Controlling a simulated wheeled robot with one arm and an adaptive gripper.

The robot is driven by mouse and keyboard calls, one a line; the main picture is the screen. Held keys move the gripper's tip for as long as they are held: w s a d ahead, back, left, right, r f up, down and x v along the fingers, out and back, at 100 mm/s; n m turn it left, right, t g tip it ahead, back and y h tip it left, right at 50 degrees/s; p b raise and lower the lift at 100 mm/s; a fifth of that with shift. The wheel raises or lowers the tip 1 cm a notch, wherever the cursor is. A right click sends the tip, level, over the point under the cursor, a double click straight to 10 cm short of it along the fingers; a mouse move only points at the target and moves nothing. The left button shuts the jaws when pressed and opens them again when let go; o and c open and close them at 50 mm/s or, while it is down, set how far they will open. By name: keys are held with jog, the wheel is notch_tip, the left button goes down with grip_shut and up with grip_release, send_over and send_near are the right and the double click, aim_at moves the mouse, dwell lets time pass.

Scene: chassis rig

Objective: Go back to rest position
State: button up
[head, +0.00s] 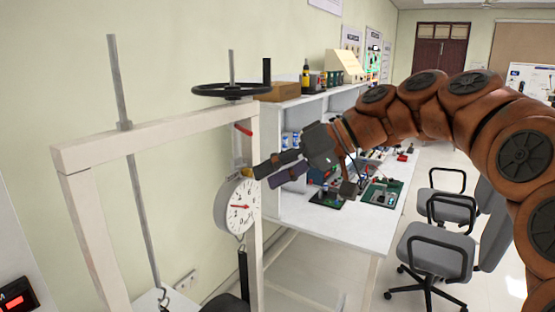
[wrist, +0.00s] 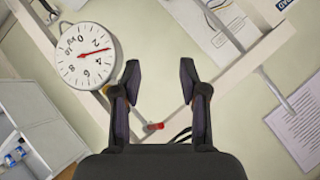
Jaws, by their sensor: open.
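My gripper (head: 268,172) is at the end of my orange-brown arm, just beside the right post of a white frame in the head view. In the wrist view its two dark fingers (wrist: 160,82) are spread apart with nothing between them. A round white dial scale (head: 240,206) with a red needle hangs on the frame, just below and left of the fingers. The dial also shows in the wrist view (wrist: 86,56), left of the fingers and apart from them. My arm arches in from the right of the head view.
The white frame (head: 150,135) carries a black handwheel (head: 232,90) on top. A white workbench (head: 335,228) with electronics stands behind the gripper. Grey chairs (head: 437,250) stand at the right on open floor. A red digital display (head: 17,298) is at the lower left.

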jog(key=s+d+f+m+g+h, duration=0.1)
jog(key=s+d+f+m+h, duration=0.15)
jog(key=s+f, duration=0.5)
jog(key=s+d+f+m+h, duration=0.1)
jog(key=s+d+f+h, duration=0.25)
jog(key=s+f, duration=0.4)
jog(key=s+d+f+m+g+h, duration=0.2)
jog(key=s+d+f+h, duration=0.3)
jog(key=s+d+f, duration=0.7)
jog(key=s+f+m+b, duration=0.1)
jog(key=s+f, duration=0.2)
jog(key=f, duration=0.1)
jog(key=shift+s+d+m+h, duration=0.25)
jog(key=shift+d+m+h, duration=0.1)
jog(key=shift+d+h, duration=0.05)
jog(key=shift+a, duration=0.2)
dwell(1.5)
